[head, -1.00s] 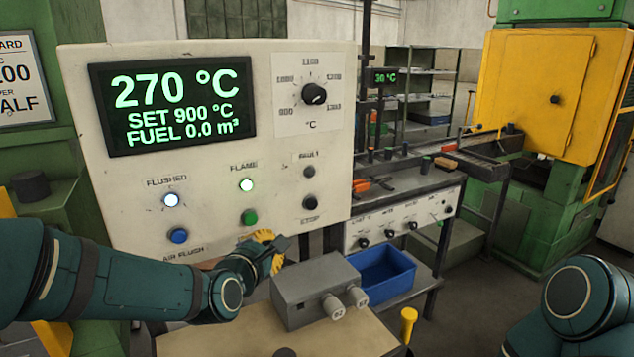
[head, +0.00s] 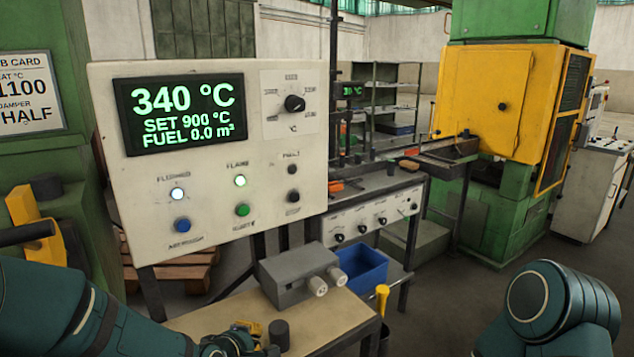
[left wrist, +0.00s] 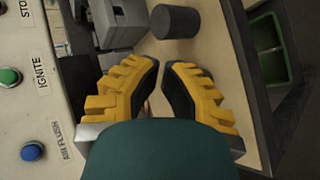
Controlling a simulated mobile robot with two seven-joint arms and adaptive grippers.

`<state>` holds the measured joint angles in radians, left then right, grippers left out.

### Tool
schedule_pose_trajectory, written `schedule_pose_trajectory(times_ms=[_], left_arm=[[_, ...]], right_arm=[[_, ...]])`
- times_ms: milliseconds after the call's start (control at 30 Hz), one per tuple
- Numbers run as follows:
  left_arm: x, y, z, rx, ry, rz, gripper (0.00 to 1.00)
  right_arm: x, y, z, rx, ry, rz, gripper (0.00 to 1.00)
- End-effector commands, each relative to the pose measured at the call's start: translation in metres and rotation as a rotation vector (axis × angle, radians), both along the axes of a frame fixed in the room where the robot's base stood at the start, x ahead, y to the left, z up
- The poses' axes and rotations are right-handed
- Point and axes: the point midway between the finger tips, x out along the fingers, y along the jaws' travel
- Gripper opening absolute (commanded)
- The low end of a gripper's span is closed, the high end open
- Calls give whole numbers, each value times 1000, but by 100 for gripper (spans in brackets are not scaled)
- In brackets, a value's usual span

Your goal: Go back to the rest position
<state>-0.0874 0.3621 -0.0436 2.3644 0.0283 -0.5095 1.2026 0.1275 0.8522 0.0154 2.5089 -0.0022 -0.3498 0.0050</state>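My left gripper (head: 245,338) is low at the bottom of the head view, over the wooden-topped table and below the control panel (head: 250,200). In the left wrist view its two yellow, black-padded fingers (left wrist: 163,68) stand a little apart with nothing between them. A dark grey cylinder (left wrist: 175,22) stands just beyond the fingertips; it also shows in the head view (head: 279,335). The panel's display (head: 185,113) reads 340 °C, set 900 °C. The FLUSHED lamp (head: 177,194) and FLAME lamp (head: 240,181) are lit. My right arm shows at lower right; its gripper is out of view.
A grey box with two round knobs (head: 298,278) and a blue bin (head: 360,266) sit beyond the left gripper. A yellow-handled tool (head: 382,298) stands at the table's right. A yellow-and-green machine (head: 500,110) stands at the back right. Open floor lies at right.

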Motion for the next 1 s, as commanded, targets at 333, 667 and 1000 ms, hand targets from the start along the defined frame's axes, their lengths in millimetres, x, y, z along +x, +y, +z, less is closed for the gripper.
schedule_pose_trajectory(times_ms=[333, 667, 1000], left_arm=[[-124, -21, -182, 464, 308, -695, 0], [-203, -34, -235, 552, 351, -1115, 0], [-204, -35, -235, 556, 349, -1129, 0]], right_arm=[[-1, 0, 0, 0, 1, 0, 47], [-1, 0, 1, 0, 1, 0, 47], [-1, 0, 1, 0, 1, 0, 47]])
